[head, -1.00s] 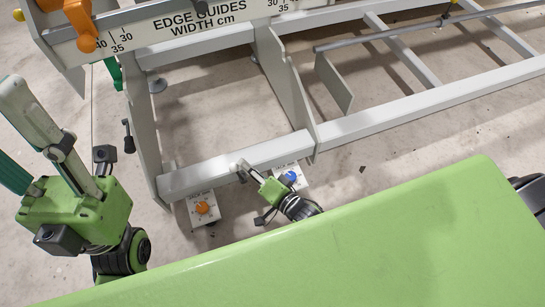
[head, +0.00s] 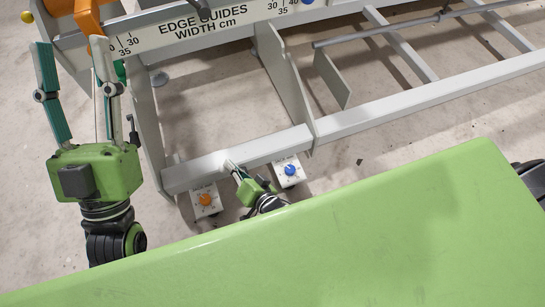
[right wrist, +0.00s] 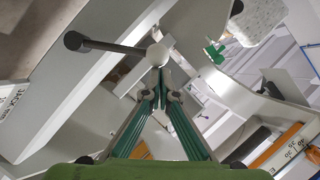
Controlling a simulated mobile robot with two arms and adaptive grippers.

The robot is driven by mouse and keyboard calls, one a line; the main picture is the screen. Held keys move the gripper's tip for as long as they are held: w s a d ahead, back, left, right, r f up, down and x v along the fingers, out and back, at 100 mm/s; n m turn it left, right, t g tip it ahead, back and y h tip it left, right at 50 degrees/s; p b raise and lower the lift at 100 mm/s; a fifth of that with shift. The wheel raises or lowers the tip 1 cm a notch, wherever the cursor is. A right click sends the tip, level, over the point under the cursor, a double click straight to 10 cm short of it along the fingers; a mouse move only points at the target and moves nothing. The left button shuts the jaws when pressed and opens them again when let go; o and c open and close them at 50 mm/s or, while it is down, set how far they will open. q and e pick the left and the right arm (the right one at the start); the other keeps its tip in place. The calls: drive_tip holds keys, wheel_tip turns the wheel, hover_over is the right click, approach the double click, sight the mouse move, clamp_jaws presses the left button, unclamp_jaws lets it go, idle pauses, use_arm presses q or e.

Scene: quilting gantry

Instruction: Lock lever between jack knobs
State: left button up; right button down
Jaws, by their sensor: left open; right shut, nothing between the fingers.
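In the head view an orange jack knob (head: 205,199) and a blue jack knob (head: 290,169) sit on pale boxes below the grey front rail. My right gripper (head: 228,165) is between them at the rail, shut and empty. In the right wrist view a lever (right wrist: 115,47) has a dark rod, a black end knob and a pale round hub. My right gripper's closed fingertips (right wrist: 160,76) are just below the hub; I cannot tell whether they touch. This lever is not clear in the head view. My left gripper (head: 70,45) is open, pointing up at the far left, apart from the knobs.
The grey rail (head: 240,155) runs across the frame. A second dark lever (head: 133,132) is on the left post beside my left gripper. Orange clamps (head: 92,16) and the edge-guide scale (head: 200,25) are above. Bare floor (head: 400,130) shows right of the boxes.

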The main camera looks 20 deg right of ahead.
use_arm(q)
drive_tip(key=shift+w+d+f, duration=0.1)
drive_tip(key=shift+w, duration=0.05)
use_arm(e)
drive_tip(key=shift+s+a, duration=0.1)
drive_tip(key=shift+a, duration=0.2)
use_arm(q)
drive_tip(key=w+d+f+g+y+p, duration=0.1)
drive_tip(key=w+f+g+y+p, duration=0.2)
drive_tip(key=f, duration=0.4)
drive_tip(key=w+d+f+g+p, duration=0.1)
drive_tip(key=w+f+g, duration=0.2)
drive_tip(key=f+g, duration=0.3)
drive_tip(key=s+a+f+g+y+p, duration=0.1)
drive_tip(key=s+f+g, duration=0.3)
drive_tip(key=f, duration=0.4)
drive_tip(key=s+a+f+g+y+p, duration=0.1)
drive_tip(key=s+a+f+g, duration=0.2)
drive_tip(key=f, duration=0.5)
drive_tip(key=shift+s+a+f+n+g+y+p, duration=0.3)
drive_tip(key=shift+s+f+n+g+y, duration=0.1)
drive_tip(key=shift+s+g, duration=0.35)
use_arm(e)
drive_tip(key=s+d+r, duration=0.6)
drive_tip(key=s, duration=0.2)
drive_tip(key=shift+d, duration=0.2)
use_arm(q)
drive_tip(key=shift+r, duration=0.1)
use_arm(e)
drive_tip(key=shift+w, duration=0.1)
